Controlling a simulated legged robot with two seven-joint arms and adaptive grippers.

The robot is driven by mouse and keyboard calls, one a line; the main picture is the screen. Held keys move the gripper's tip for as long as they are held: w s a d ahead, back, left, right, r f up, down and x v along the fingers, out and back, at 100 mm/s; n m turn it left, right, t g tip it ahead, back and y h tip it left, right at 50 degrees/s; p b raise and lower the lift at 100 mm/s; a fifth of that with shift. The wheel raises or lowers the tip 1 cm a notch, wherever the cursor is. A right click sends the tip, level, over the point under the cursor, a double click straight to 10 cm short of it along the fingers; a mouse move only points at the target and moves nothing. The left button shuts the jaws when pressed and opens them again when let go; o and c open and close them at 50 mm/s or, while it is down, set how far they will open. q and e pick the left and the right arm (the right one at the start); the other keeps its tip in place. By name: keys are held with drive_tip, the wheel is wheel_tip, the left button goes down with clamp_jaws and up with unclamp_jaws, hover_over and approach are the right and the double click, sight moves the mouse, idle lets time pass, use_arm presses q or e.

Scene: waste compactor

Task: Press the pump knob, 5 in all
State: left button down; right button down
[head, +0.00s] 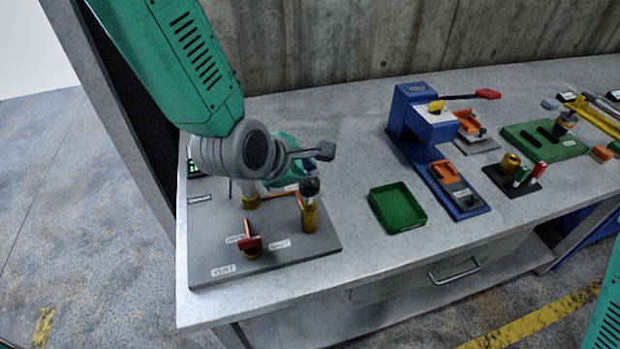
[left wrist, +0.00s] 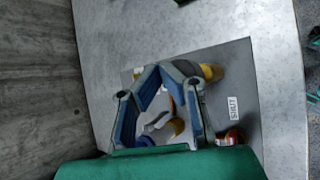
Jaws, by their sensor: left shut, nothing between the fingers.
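The pump stands on a grey plate (head: 205,240) at the left end of the bench. Its dark knob (head: 310,187) tops an upright brass cylinder (head: 309,216); the brass cylinder also shows in the left wrist view (left wrist: 213,72). My left gripper (head: 312,168) is shut and empty, right over the knob in the head view. I cannot tell whether it touches the knob. My right gripper is not in view.
A red valve handle (head: 250,243) stands on the plate near labels reading VENT, OPEN and SHUT. A green tray (head: 398,207) and a blue press (head: 420,120) stand to the right. Bare bench lies between plate and tray. A concrete wall is behind.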

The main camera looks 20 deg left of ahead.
sight(312, 182)
use_arm(q)
drive_tip(key=shift+r+p, duration=2.25)
drive_tip(key=shift+r, duration=0.35)
drive_tip(key=shift+f, duration=0.1)
drive_tip(key=shift+d, duration=0.1)
drive_tip(key=shift+d+b, duration=0.2)
drive_tip(key=shift+b, duration=0.25)
drive_tip(key=shift+w+d+r+b, duration=0.15)
drive_tip(key=shift+d+r+b, duration=0.1)
drive_tip(key=shift+r+b, duration=0.35)
drive_tip(key=shift+a+r+b, duration=0.35)
drive_tip(key=shift+r, duration=0.3)
drive_tip(key=shift+a+r+b, duration=0.3)
drive_tip(key=shift+r+b, duration=0.05)
drive_tip(key=shift+r, duration=0.25)
drive_tip(key=shift+d, duration=0.15)
